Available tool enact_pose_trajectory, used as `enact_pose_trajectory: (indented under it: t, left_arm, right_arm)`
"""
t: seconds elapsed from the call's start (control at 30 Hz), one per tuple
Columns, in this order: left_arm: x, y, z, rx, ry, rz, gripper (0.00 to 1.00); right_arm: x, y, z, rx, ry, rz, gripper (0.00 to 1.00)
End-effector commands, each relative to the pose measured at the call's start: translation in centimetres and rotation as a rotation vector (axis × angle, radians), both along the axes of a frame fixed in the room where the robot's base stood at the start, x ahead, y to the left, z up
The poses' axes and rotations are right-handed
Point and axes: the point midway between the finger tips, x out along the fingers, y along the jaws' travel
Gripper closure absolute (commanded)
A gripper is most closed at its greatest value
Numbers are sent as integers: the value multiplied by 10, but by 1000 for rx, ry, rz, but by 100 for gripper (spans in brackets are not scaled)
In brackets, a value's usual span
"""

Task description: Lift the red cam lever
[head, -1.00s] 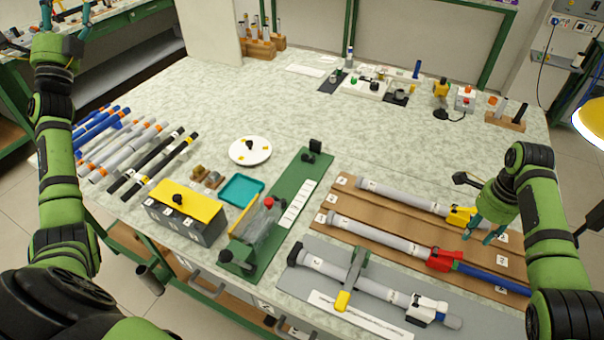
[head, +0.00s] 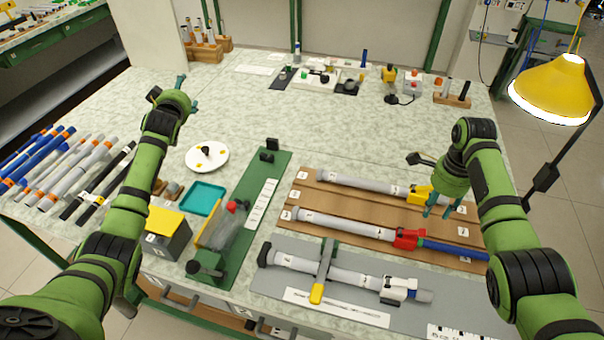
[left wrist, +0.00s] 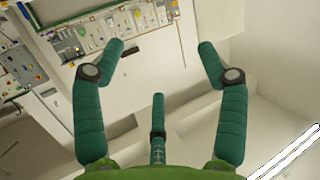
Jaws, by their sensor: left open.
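A red cam lever (head: 408,238) sits on a grey tube (head: 345,224) with a blue inner rod (head: 455,250), on the brown board's nearer row. My right gripper (head: 438,210) is above the board, to the upper right of the red lever and beside the yellow lever (head: 420,194). Its teal fingers are apart and nothing shows between them; it hides part of the yellow lever. My left gripper (head: 187,92) is over the far left of the table, open and empty, far from the lever. The left wrist view shows its spread fingers (left wrist: 165,62).
A green fixture (head: 262,180) with a clear guard and a red knob stands left of the board. A grey mat (head: 350,325) in front holds another tube with a white lever. A yellow lamp (head: 552,90) hangs at right. The table's middle is clear.

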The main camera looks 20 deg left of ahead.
Motion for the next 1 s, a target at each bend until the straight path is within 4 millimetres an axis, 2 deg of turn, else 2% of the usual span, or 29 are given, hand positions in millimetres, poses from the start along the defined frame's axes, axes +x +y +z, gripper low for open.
enact_pose_trajectory:
  t: [0.03, 0.1, 0.27, 0.43, 0.6, 0.7, 0.8, 1.0]
  left_arm:
    - [7, -24, -18, -106, 20, -6, 26]
    - [13, -57, -44, -256, 56, -1, 26]
    - [16, -136, -98, -574, 162, 48, 26]
    - [0, -223, -148, -859, 313, 164, 26]
    - [-33, -300, -185, -1053, 469, 342, 26]
    - [-54, -333, -198, -1114, 539, 449, 26]
    - [-71, -355, -207, -1145, 585, 536, 26]
    - [-85, -370, -217, -1163, 618, 617, 26]
  right_arm:
    - [0, 0, 0, 0, 0, 0, 61]
    - [0, 0, 0, 0, 0, 0, 61]
    - [0, 0, 0, 0, 0, 0, 61]
    - [0, 0, 0, 0, 0, 0, 61]
    - [0, 0, 0, 0, 0, 0, 61]
    - [0, 0, 0, 0, 0, 0, 61]
    - [0, 0, 0, 0, 0, 0, 61]
    - [0, 0, 0, 0, 0, 0, 61]
